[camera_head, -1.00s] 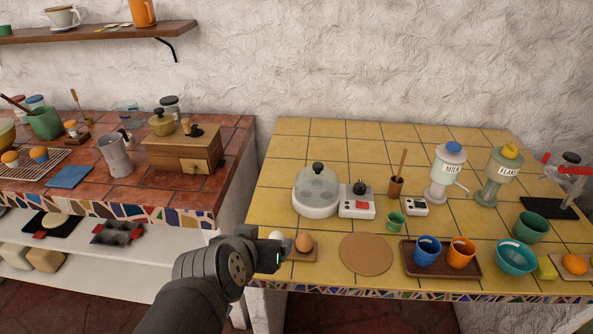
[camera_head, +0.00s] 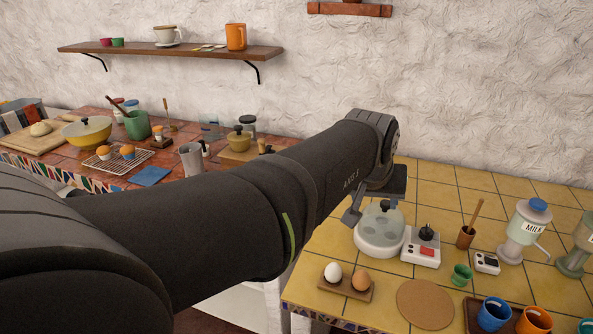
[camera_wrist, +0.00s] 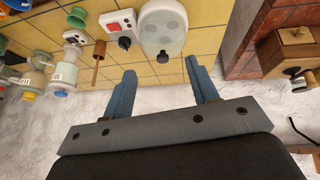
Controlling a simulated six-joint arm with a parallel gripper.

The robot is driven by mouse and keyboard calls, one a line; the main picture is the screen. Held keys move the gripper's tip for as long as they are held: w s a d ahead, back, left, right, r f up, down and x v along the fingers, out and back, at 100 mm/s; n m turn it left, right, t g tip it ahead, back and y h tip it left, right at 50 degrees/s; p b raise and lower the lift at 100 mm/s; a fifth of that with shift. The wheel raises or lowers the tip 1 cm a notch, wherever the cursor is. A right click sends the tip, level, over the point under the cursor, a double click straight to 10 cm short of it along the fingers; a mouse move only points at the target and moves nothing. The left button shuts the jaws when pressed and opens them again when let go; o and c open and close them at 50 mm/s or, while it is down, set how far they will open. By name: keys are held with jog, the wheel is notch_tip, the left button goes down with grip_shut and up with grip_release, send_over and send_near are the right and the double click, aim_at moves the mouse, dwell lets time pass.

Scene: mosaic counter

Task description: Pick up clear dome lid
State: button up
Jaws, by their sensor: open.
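The clear dome lid (camera_head: 374,229) sits on a round white base (camera_head: 378,250) on the yellow tiles, with a dark knob (camera_head: 384,204) on top. It also shows in the wrist view (camera_wrist: 163,32), with several round grey hollows visible through it. My gripper (camera_head: 376,207) is open and empty, close to the lid near knob height. In the wrist view, its two blue-grey fingers (camera_wrist: 161,69) are spread wide, with the knob appearing between and just beyond their tips. I cannot tell whether a finger touches the lid.
A white unit with a red switch and a dark knob (camera_head: 421,252) stands right beside the base. A wooden tray with two eggs (camera_head: 346,291), a round cork mat (camera_head: 425,304) and a green cup (camera_head: 461,275) are in front. A milk dispenser (camera_head: 525,229) stands to the right.

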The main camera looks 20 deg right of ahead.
jog(key=w+d+r+n+y, duration=0.2)
jog(key=d+r+y, duration=0.15)
jog(key=d, duration=0.55)
send_over(387, 203)
jog(key=s+a, duration=0.1)
jog(key=s, duration=0.2)
jog(key=shift+t+h, duration=0.3)
jog(key=shift+h, duration=0.05)
notch_tip(387, 203, down, 10)
jog(key=shift+w+a+f, duration=0.1)
jog(key=shift+a, duration=0.05)
jog(key=x, duration=0.5)
jog(key=shift+w, duration=0.35)
grip_shut()
